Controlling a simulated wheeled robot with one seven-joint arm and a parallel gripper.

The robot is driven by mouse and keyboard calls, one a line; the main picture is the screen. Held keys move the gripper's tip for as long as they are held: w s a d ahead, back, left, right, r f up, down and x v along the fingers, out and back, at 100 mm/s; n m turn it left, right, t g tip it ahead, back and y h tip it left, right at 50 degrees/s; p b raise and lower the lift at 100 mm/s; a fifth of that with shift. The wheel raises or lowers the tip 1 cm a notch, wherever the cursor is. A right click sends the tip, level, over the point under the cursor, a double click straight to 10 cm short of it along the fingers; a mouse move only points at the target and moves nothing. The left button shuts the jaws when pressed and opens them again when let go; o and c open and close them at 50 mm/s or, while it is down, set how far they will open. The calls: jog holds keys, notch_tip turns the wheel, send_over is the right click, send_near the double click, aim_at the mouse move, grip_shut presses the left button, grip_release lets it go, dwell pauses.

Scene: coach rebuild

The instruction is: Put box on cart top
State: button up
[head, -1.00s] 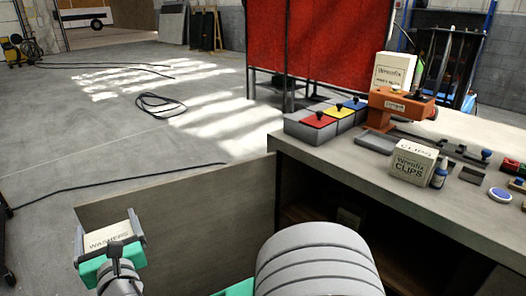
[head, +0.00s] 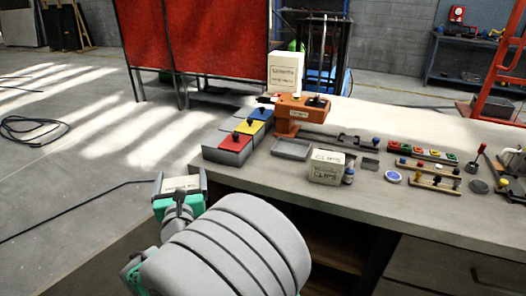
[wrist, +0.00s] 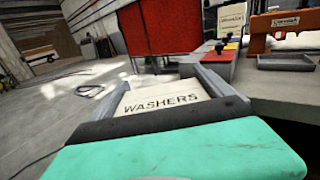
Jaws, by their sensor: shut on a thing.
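My gripper (head: 180,187) is shut on a cream box (head: 181,183) and holds it in the air to the left of the workbench. In the wrist view the box (wrist: 160,101) reads "WASHERS" and sits between the two fingers. A second cream box (head: 326,166), marked "CLIPS", stands on the bench. A taller cream box (head: 285,72) stands farther back, behind an orange tool. I cannot tell any cart for certain in these views.
The workbench (head: 240,180) carries red, yellow and blue lidded bins (head: 235,141), an orange tool (head: 299,113), a grey tray (head: 291,149) and several small parts. A red screen (head: 205,40) stands behind. Open floor with a cable coil (head: 32,128) lies left.

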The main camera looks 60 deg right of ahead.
jog(key=s+d+r+m+g+h+p, duration=0.25)
jog(key=s+d+r+p, duration=0.2)
jog(key=s+d, duration=0.3)
jog(key=s+d+r+m+g+h+p, duration=0.1)
jog(key=s+d+r+m+g+p, duration=0.1)
jog(key=s+d+r+g+p, duration=0.5)
jog(key=s+d+r+m+h+p, duration=0.1)
jog(key=s+d+m+p, duration=0.3)
jog(key=s, duration=0.7)
jog(key=shift+n, duration=0.75)
jog(key=w+d+f+b, duration=0.1)
jog(key=w+d+f, duration=0.2)
jog(key=d+f, duration=0.1)
jog(key=w+d+f+b, duration=0.1)
jog(key=w+d+f, duration=0.2)
jog(key=d+f, duration=0.1)
jog(key=w+d+f+b, duration=0.2)
jog(key=w+d+f, duration=0.1)
jog(key=d+f, duration=0.1)
jog(key=shift+w+d+f, duration=0.1)
jog(key=shift+f, duration=0.8)
jog(key=shift+r, duration=0.1)
jog(key=o, duration=1.6)
jog(key=shift+f, duration=0.25)
